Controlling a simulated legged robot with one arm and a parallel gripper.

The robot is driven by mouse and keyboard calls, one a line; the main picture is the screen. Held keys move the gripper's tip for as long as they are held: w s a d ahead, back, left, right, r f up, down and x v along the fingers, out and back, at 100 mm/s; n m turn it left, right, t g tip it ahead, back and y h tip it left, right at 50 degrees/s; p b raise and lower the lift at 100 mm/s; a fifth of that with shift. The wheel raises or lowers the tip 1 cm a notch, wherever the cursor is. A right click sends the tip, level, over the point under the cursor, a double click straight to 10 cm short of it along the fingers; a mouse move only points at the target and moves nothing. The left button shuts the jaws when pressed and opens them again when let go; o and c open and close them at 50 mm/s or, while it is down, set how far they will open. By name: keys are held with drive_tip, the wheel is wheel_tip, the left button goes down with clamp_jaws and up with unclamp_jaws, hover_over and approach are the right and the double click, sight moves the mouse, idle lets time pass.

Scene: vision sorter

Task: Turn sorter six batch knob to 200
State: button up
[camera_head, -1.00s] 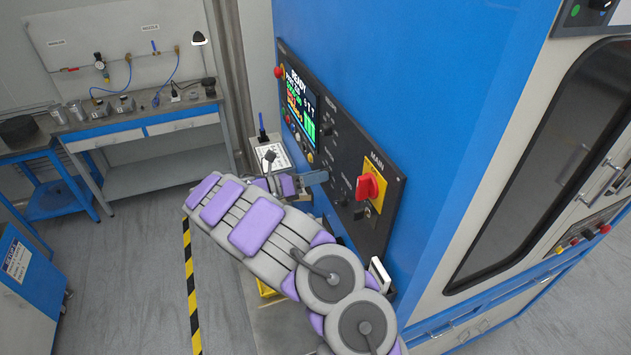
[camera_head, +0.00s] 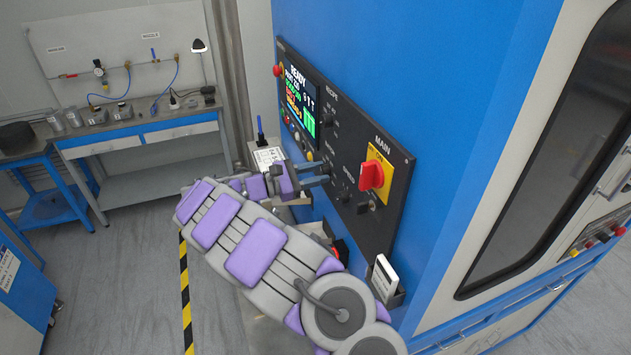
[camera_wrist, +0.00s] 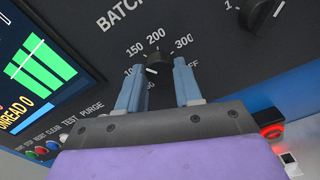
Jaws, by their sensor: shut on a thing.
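The batch knob (camera_wrist: 158,56) is a small black dial on the dark panel under the "BATCH" lettering in the wrist view. Numbers 150, 200 and 300 arc above it, with a partly covered 100 at left and "OFF" at right. A white mark shows at the knob's lower left, near the left finger; the exact setting is hard to read. My gripper (camera_wrist: 163,68) is shut on the knob, one blue finger on each side. In the head view my gripper (camera_head: 322,174) reaches the panel from the left, and the knob cannot be made out there.
The lit screen (camera_head: 300,101) is left of the knobs, with small buttons below it. A red main switch (camera_head: 372,176) on a yellow plate is to the right. A white card holder (camera_head: 385,280) sticks out below the panel. A workbench (camera_head: 140,133) stands behind at left.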

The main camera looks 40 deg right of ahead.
drive_tip(key=shift+f+m+b, duration=0.15)
drive_tip(key=shift+m+b, duration=2.45)
drive_tip(key=shift+m, duration=0.25)
drive_tip(key=shift+f+m+b, duration=0.1)
drive_tip(key=shift+m+b, duration=2.45)
drive_tip(key=shift+m, duration=0.3)
drive_tip(key=shift+r, duration=0.1)
drive_tip(key=o, duration=1)
drive_tip(key=shift+r, duration=0.1)
drive_tip(key=shift+o, duration=0.2)
drive_tip(key=shift+a, duration=0.1)
